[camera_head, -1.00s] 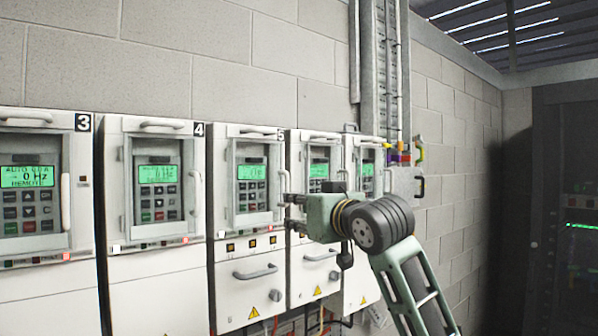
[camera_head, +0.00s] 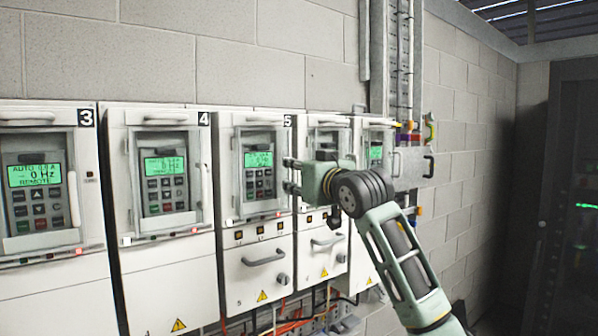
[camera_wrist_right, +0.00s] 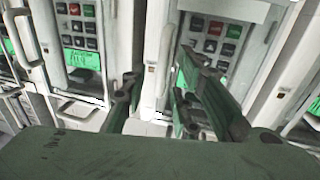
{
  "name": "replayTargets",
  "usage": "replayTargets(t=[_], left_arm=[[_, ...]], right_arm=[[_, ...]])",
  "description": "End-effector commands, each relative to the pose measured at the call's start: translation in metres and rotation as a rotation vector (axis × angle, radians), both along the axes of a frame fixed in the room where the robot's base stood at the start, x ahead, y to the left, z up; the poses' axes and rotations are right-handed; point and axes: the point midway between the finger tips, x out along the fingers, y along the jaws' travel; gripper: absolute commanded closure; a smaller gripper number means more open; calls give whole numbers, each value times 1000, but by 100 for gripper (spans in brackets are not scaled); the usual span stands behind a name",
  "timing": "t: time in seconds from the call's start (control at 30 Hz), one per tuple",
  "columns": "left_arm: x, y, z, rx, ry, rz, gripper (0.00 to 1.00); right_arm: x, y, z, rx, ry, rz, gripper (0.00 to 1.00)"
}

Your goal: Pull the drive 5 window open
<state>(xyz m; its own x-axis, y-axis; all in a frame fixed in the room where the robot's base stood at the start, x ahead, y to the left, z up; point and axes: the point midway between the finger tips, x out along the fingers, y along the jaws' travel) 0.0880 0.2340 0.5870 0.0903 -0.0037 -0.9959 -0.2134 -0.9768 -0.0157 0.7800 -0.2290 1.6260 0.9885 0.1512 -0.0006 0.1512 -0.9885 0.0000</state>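Drive 5 is the third cabinet from the left in the head view. Its window (camera_head: 238,170), a grey frame around a green display and keypad, looks shut. My right gripper (camera_head: 290,175) is at the window's right edge, where its fingers cover the handle. In the right wrist view, where the drives appear upside down, the right gripper (camera_wrist_right: 158,85) has its two dark fingers apart. A pale upright bar, apparently the window handle (camera_wrist_right: 164,60), shows between them. I cannot tell whether the fingers touch it. My left gripper is not in view.
Drive 4 (camera_head: 162,235) and drive 3 (camera_head: 50,255) stand to the left. Two more drives stand to the right, partly behind my right arm. A drawer-style handle (camera_head: 264,257) sticks out below the window. A dark cabinet (camera_head: 570,130) is at far right.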

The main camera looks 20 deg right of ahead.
Motion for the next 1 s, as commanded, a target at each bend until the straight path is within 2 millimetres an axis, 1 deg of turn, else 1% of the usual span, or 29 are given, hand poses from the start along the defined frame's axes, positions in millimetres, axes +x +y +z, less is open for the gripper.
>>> replayTargets(t=[0.1, 0.4, 0.87, 1.0], left_arm=[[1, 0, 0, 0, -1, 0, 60], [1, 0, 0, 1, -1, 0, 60], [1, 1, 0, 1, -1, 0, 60], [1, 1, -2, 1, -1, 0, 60]], right_arm=[[0, 0, 0, 0, 0, 0, 73], [0, 0, 0, 1, 0, 0, 99], [0, 0, 0, 3, 0, 0, 100], [-2, 2, -1, 4, 1, -3, 100]])
